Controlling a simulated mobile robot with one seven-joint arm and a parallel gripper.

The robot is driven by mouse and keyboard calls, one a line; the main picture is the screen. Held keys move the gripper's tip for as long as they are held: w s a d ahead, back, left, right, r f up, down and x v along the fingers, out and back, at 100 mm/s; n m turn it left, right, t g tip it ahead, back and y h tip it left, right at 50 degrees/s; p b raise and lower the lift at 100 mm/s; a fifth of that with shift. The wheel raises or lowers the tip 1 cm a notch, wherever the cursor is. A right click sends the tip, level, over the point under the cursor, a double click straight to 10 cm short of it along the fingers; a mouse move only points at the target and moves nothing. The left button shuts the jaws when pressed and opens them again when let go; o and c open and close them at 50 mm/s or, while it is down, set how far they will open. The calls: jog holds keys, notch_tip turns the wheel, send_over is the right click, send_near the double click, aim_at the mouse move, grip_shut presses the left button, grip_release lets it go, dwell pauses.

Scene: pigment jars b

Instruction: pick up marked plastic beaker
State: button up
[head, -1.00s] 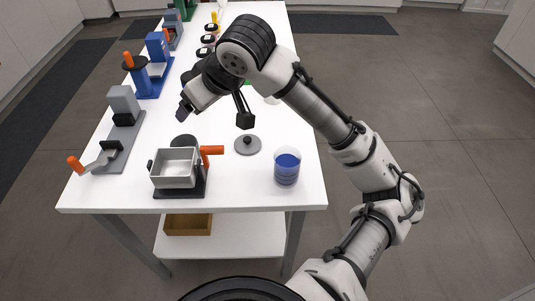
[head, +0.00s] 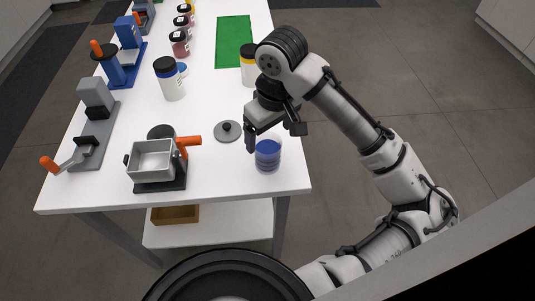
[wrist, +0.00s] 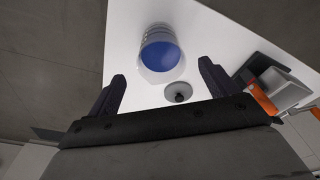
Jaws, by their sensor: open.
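The plastic beaker (head: 267,155) is clear with graduation lines and blue contents. It stands upright near the front right corner of the white table. In the wrist view the beaker (wrist: 160,50) lies ahead of the fingertips, roughly between their lines. My gripper (head: 268,137) is open and empty, just above and behind the beaker in the head view.
A grey lid with a black knob (head: 227,131) lies left of the beaker. A metal pan device with an orange handle (head: 155,160) stands further left. Jars (head: 170,80), machines (head: 95,105) and a green mat (head: 234,42) are further back. The table's right edge is close to the beaker.

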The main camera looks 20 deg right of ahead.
aim_at(268, 146)
jog(key=shift+w+a+f+p, duration=0.1)
jog(key=shift+f+p, duration=0.05)
jog(key=shift+f, duration=1.25)
jog(key=shift+w+a+f+p, duration=0.1)
jog(key=shift+f+p, duration=0.05)
jog(key=shift+f, duration=1.2)
jog(key=c, duration=1.2)
